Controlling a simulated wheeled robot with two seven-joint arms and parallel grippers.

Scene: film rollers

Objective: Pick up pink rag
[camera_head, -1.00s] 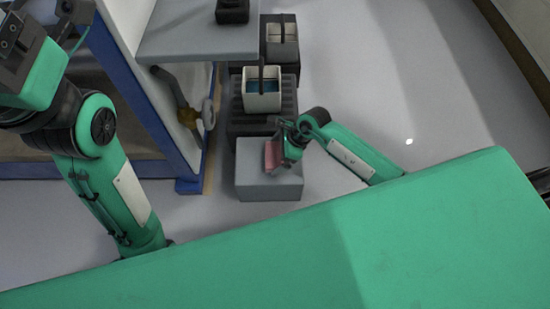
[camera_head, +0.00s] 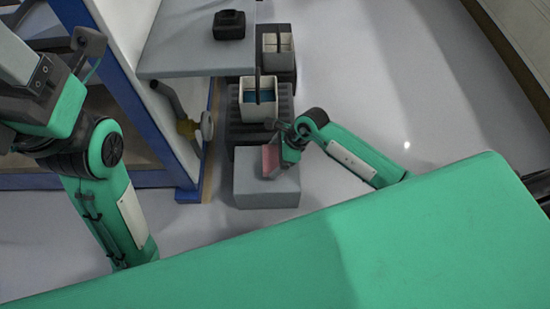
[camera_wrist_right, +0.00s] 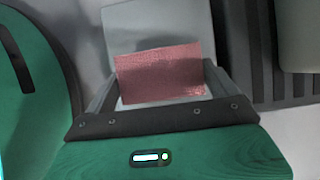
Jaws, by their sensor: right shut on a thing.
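The pink rag (camera_head: 271,158) hangs at the tip of my right gripper (camera_head: 277,150), above a grey box (camera_head: 265,189). In the right wrist view the rag (camera_wrist_right: 160,74) spans the gap between the two fingers of my right gripper (camera_wrist_right: 160,84), which is shut on it. I cannot tell from these views how far the rag is above the box. My left gripper (camera_head: 75,60) is at the upper left, partly cut off by the frame, and its fingers are not clear.
A white bin with blue content (camera_head: 258,110) stands on a dark ribbed base behind the grey box. A grey shelf (camera_head: 190,60) bears a black object (camera_head: 229,25). A blue-framed rack (camera_head: 150,110) with a pipe and yellow valve is at left. Floor at right is clear.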

